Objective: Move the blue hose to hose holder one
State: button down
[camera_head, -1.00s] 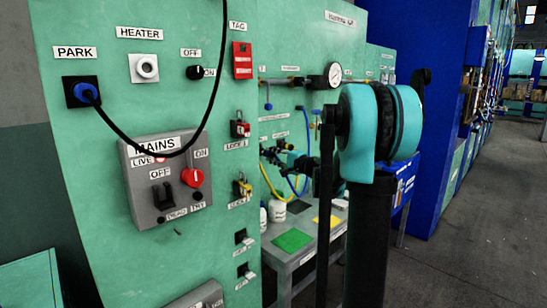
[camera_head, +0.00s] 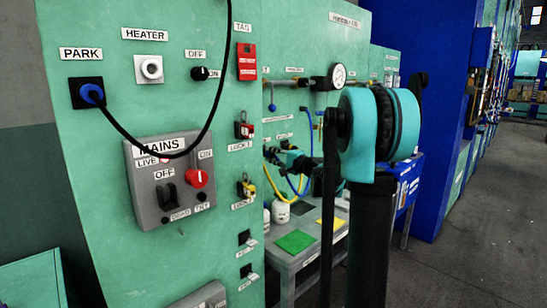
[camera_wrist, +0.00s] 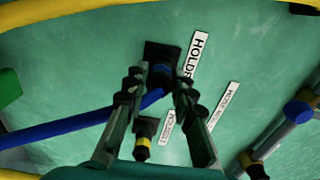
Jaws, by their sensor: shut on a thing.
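In the wrist view my gripper (camera_wrist: 162,88) is shut on the blue hose (camera_wrist: 75,126) near its blue end fitting. The hose runs off to the left. The fitting is at a black square holder (camera_wrist: 152,50) on the green panel, beside a label whose visible part reads "HOLDE". The fingers partly hide the contact, so I cannot tell how deep the fitting sits. A second black holder (camera_wrist: 146,126) with a black and yellow fitting is below. In the head view the blue hose (camera_head: 303,183) hangs behind my arm; my gripper is too small there to make out clearly.
A yellow hose (camera_wrist: 250,10) crosses the top of the wrist view. A pipe with a blue fitting (camera_wrist: 298,110) is at right. In the head view a grey bench (camera_head: 284,257) with bottles stands below; a control panel (camera_head: 90,200) is at left. Open floor lies right.

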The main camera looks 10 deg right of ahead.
jog(key=shift+w+a, duration=0.1)
jog(key=c, duration=1.2)
grip_release()
jog(key=v, duration=1.2)
